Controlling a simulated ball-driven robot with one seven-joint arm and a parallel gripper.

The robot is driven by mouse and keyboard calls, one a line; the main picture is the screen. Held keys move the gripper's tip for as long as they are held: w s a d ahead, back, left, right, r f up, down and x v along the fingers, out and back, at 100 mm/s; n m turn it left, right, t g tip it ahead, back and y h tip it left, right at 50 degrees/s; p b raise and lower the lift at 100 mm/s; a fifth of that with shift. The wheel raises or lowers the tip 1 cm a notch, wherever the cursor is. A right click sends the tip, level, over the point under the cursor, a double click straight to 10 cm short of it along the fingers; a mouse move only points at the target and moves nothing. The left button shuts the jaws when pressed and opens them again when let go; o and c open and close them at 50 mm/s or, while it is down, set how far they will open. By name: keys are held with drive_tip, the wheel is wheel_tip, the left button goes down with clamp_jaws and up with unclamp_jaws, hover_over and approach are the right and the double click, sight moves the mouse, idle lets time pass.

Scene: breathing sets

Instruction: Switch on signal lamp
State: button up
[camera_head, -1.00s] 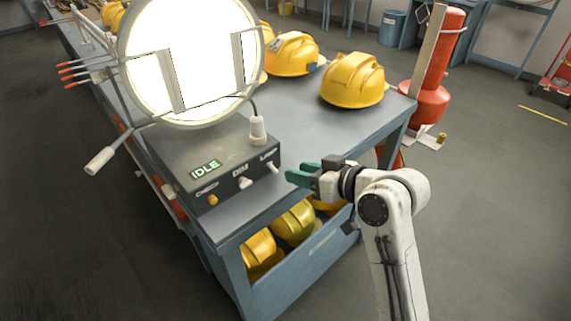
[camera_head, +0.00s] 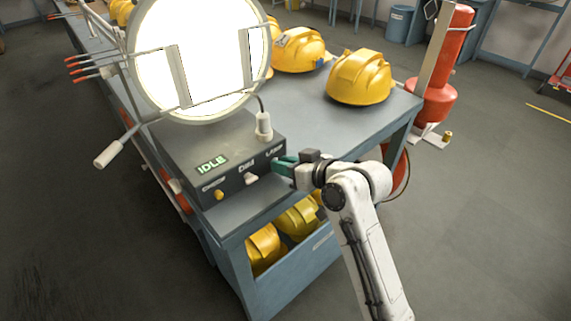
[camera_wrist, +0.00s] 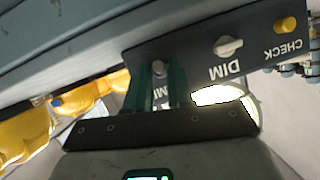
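The signal lamp (camera_head: 205,50) stands on a grey control box (camera_head: 190,150); its large round face is bright white. In the wrist view, the small metal LAMP toggle (camera_wrist: 158,69) shows between my green fingertips (camera_wrist: 160,78). The fingers stand apart on either side of it, apparently without gripping. Whether one finger touches it I cannot tell.
Yellow helmets (camera_head: 360,77) sit on the bench (camera_head: 322,140) behind the box, and more (camera_head: 264,247) lie on the shelf below. A red cylinder (camera_head: 432,98) stands at the bench's far right. The floor to the right is open.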

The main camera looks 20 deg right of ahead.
clamp_jaws()
drive_tip(key=shift+f+b, duration=0.3)
drive_tip(key=shift+b, duration=0.4)
drive_tip(key=shift+f+t+b, duration=0.1)
drive_tip(key=shift+t+b, duration=0.4)
drive_tip(key=shift+b, duration=0.3)
drive_tip(key=shift+r, duration=0.2)
drive_tip(key=shift+o, duration=1.7)
unclamp_jaws()
